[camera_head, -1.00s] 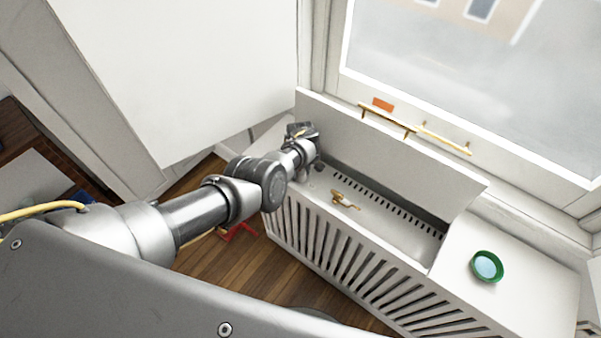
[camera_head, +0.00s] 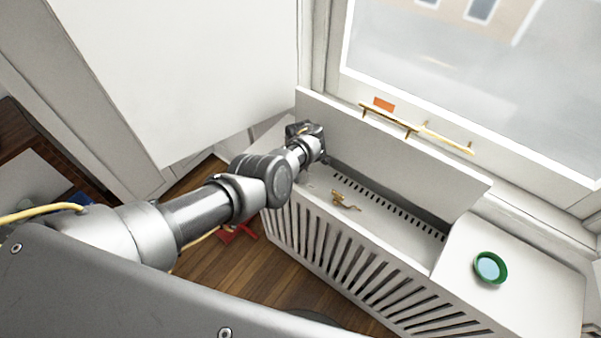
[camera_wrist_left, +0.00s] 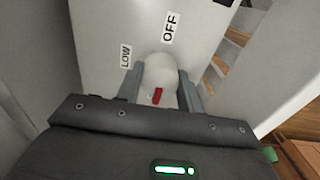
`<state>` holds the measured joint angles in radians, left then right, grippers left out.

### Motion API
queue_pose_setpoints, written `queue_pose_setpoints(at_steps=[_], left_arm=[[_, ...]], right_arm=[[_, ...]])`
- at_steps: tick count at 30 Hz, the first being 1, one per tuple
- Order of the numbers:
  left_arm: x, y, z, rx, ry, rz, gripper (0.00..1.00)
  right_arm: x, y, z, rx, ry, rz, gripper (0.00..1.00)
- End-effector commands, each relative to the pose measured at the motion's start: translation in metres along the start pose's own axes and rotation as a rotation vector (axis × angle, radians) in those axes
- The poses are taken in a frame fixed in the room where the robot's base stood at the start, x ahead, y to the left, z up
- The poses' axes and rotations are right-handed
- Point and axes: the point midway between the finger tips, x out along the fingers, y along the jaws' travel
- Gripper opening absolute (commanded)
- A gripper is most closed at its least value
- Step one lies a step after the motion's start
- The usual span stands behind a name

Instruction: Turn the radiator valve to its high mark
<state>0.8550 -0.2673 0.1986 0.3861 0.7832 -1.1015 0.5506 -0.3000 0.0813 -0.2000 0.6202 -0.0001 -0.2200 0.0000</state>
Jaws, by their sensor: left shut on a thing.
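The radiator valve is a white rounded knob (camera_wrist_left: 160,70) with a red mark (camera_wrist_left: 157,96), seen in the left wrist view. My left gripper (camera_wrist_left: 160,84) is shut on it, one grey finger on each side. A LOW label (camera_wrist_left: 126,56) stands left of the knob and an OFF label (camera_wrist_left: 171,28) above it to the right. No high mark shows. The red mark is on the side nearest my gripper, away from both labels. In the head view my left wrist hides the valve at the far left end of the white radiator cover (camera_head: 330,245). My right gripper is not in view.
The cover's lid (camera_head: 390,145) stands raised at the back. A brass piece (camera_head: 344,201) lies inside the open top. A green-rimmed dish (camera_head: 490,267) sits on the right end. A red object (camera_head: 236,232) lies on the wooden floor (camera_head: 285,277).

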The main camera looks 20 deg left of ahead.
Motion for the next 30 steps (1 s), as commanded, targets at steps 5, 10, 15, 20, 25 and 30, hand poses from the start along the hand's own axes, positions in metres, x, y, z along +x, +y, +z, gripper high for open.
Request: queue_pose_setpoints(at_steps=[5,10,15,20,25,30], left_arm=[[0.0,0.0,0.001,-0.002,-0.002,0.0,0.14],[0.0,0.0,0.001,-0.001,-0.002,0.0,0.52],[0.0,0.0,0.0,-0.001,-0.001,0.0,0.59],[-0.001,0.0,0.0,-0.001,-0.001,0.0,0.59],[-0.02,0.001,0.0,-0.001,0.001,0.002,0.59],[-0.054,0.001,0.001,-0.001,0.0,0.002,0.59]], right_arm=[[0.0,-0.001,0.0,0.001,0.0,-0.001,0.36],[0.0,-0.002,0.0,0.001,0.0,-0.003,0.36],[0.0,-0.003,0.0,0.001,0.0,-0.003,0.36],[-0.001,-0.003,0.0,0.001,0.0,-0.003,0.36],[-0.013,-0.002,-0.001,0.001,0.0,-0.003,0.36],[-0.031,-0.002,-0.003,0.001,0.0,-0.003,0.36]])
